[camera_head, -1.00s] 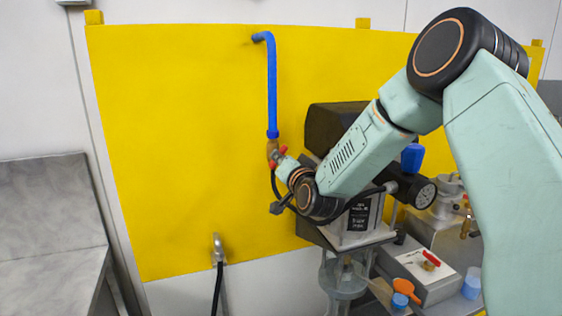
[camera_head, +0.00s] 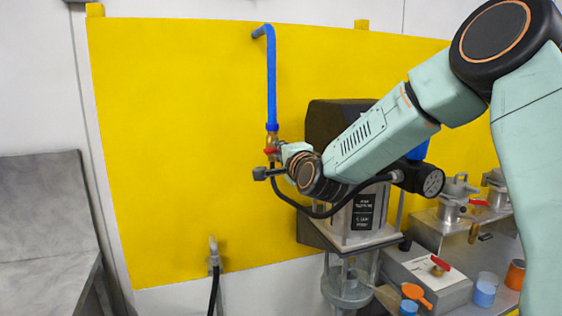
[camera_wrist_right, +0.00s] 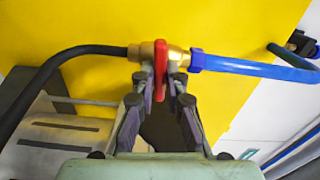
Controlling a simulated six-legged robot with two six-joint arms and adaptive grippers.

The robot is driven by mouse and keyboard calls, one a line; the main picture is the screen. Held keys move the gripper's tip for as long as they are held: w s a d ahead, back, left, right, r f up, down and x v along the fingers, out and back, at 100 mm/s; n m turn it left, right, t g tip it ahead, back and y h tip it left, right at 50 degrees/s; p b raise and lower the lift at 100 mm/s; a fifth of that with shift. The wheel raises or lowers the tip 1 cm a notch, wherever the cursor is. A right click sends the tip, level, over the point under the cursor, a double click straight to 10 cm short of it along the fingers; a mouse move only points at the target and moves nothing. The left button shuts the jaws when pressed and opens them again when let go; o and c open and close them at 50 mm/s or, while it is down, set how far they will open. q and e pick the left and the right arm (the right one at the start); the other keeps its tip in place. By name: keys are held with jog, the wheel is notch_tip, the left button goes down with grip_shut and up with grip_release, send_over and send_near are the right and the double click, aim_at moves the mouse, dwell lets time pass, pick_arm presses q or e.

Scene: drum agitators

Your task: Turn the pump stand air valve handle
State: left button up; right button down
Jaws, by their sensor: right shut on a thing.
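The brass air valve (camera_head: 272,139) sits at the lower end of a blue pipe (camera_head: 271,85) in front of the yellow panel. It also shows in the right wrist view (camera_wrist_right: 178,56), where its red handle (camera_wrist_right: 160,64) lies between my right gripper's fingertips (camera_wrist_right: 162,82). The red handle shows small in the head view (camera_head: 270,151). My right gripper (camera_head: 276,154) is at the valve and shut on the handle. Its fingers are mostly hidden by my wrist in the head view. My left gripper is not in view.
A black hose (camera_wrist_right: 70,58) joins the valve's other end. The pump stand with a gauge (camera_head: 432,182) stands right of the valve, close to my forearm. A grey box (camera_head: 425,282) with another red handle stands lower right. The yellow panel (camera_head: 180,150) left of the valve is clear.

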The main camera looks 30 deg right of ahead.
jog(key=shift+r+m+b, duration=0.1)
jog(key=shift+m+b, duration=0.35)
jog(key=shift+m, duration=0.25)
jog(key=c, duration=1.4)
grip_release()
jog(key=shift+w, duration=0.15)
jog(key=shift+s, duration=0.2)
jog(key=v, duration=0.7)
jog(key=shift+s, duration=0.1)
